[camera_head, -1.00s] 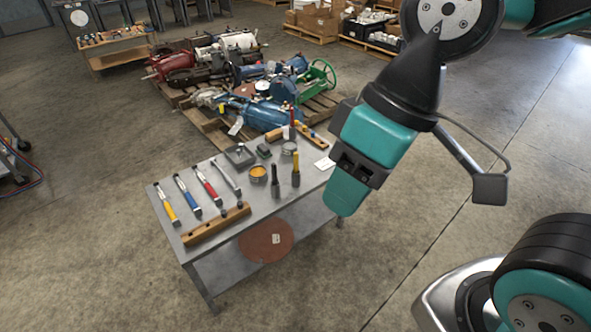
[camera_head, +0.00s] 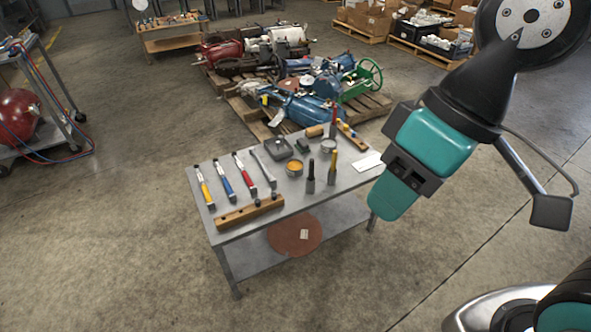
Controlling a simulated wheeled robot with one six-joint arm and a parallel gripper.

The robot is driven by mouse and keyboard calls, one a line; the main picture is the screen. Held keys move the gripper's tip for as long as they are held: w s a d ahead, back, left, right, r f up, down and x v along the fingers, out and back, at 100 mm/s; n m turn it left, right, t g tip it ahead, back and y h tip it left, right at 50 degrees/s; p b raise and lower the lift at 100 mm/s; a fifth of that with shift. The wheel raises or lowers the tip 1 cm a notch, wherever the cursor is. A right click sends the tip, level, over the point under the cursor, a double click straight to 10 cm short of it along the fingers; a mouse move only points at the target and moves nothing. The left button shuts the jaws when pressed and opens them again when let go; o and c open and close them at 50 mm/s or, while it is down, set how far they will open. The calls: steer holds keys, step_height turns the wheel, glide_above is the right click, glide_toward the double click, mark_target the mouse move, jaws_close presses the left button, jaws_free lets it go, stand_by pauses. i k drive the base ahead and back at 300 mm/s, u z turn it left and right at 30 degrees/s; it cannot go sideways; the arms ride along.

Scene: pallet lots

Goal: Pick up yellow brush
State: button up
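An upright brush with a yellow handle and a dark lower part (camera_head: 333,166) stands on the grey metal table (camera_head: 232,228), toward its front right. A similar dark-handled brush (camera_head: 310,178) stands just left of it, and a red-handled one (camera_head: 333,122) stands at the back edge. My gripper (camera_head: 390,199), teal-tipped, hangs at the right of the table, apart from the yellow brush. It is seen from its side, so its finger gap is hidden and I see nothing held.
Several tools with coloured handles (camera_head: 224,182) and a wooden rack (camera_head: 249,213) lie at the table's left. A yellow-filled tin (camera_head: 295,167) and a grey tray (camera_head: 267,148) are mid-table. A loaded pallet (camera_head: 372,104) stands close behind. The floor in front is clear.

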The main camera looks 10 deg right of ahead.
mark_target(335, 153)
steer(key=z, duration=1.35)
steer(key=i, duration=1.55)
steer(key=u, duration=2.5)
